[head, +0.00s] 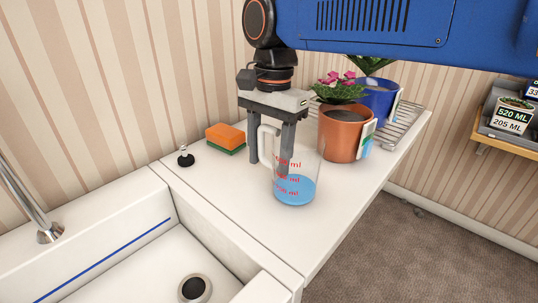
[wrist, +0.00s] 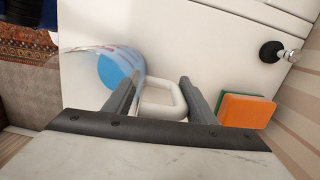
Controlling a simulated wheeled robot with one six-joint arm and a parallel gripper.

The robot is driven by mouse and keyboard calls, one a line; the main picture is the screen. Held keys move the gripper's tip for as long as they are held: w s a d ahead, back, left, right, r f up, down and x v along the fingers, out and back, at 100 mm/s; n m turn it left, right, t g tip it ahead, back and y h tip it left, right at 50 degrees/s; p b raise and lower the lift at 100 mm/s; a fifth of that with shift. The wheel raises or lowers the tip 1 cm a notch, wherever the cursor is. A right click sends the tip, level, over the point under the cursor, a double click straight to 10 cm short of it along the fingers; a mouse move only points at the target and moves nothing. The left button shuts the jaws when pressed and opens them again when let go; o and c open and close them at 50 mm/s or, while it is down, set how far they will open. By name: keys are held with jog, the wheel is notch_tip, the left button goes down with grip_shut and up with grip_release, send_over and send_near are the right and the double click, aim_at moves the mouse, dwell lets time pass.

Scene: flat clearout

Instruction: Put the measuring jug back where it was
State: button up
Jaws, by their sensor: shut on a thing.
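The measuring jug (head: 297,182) is clear with red ml marks and holds some blue liquid low down. It is upright at the white counter (head: 335,212); I cannot tell whether its base touches the surface. My gripper (head: 272,170) points down from above and is shut on the jug's white handle. In the wrist view the handle (wrist: 160,100) lies between the two fingers (wrist: 163,92), and the jug body (wrist: 103,72) with the blue liquid is to the left.
An orange and green sponge (head: 226,138) and a black plug (head: 185,156) lie left of the jug. A terracotta pot (head: 341,136) with pink flowers, a blue pot (head: 376,103) and a wire rack (head: 408,117) are behind right. The sink (head: 130,265) is front left.

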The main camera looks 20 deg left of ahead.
jog(key=shift+f, duration=0.1)
jog(key=o, duration=1.6)
jog(key=r, duration=0.8)
jog(key=w+r, duration=0.1)
jog(key=r, duration=0.3)
jog(key=shift+d+r, duration=0.15)
jog(key=shift+s, duration=0.15)
